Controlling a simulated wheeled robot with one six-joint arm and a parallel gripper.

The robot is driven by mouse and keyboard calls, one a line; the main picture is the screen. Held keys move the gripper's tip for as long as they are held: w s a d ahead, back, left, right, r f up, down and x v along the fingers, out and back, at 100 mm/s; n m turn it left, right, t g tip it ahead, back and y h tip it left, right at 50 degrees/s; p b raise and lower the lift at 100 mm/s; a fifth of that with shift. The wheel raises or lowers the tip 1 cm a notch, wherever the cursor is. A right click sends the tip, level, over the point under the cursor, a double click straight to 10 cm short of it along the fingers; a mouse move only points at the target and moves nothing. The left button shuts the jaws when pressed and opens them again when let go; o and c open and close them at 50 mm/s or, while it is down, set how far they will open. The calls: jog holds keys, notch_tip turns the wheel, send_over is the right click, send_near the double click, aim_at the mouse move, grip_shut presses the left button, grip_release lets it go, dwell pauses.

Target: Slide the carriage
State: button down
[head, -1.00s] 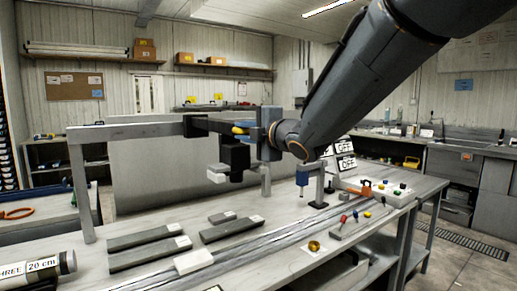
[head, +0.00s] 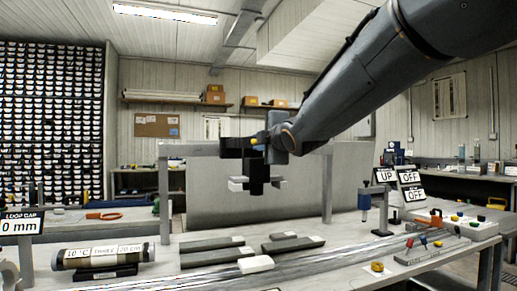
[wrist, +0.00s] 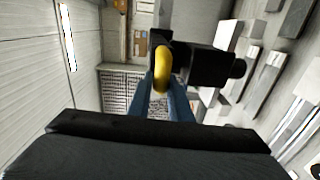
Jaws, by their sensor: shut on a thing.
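The carriage (head: 256,172) is a black box hanging from the overhead beam of a grey gantry (head: 164,195). It hangs roughly midway between the gantry's posts, with pale blocks at its lower sides. A yellow handle (head: 258,142) sticks out of it. My gripper (head: 268,142) is at this handle, shut on it, with my arm reaching in from the upper right. In the wrist view, the yellow handle (wrist: 162,72) sits between the blue fingers (wrist: 163,100), with the black carriage (wrist: 205,66) just right of it. The exact finger contact is hard to see.
Below, the bench holds dark bars (head: 292,243), a white block (head: 256,264) on long rails, and a labelled tube (head: 100,256). At right stand a blue device (head: 364,199), UP and OFF signs (head: 409,177) and a knob panel (head: 450,222). A sign (head: 21,223) reads 0 mm.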

jog(key=shift+f, duration=0.25)
jog(key=c, duration=1.6)
grip_release()
jog(key=shift+d, duration=0.1)
jog(key=shift+c, duration=0.2)
jog(key=shift+r, duration=0.1)
jog(key=v, duration=0.7)
jog(key=shift+s, duration=0.35)
jog(key=shift+d, duration=0.1)
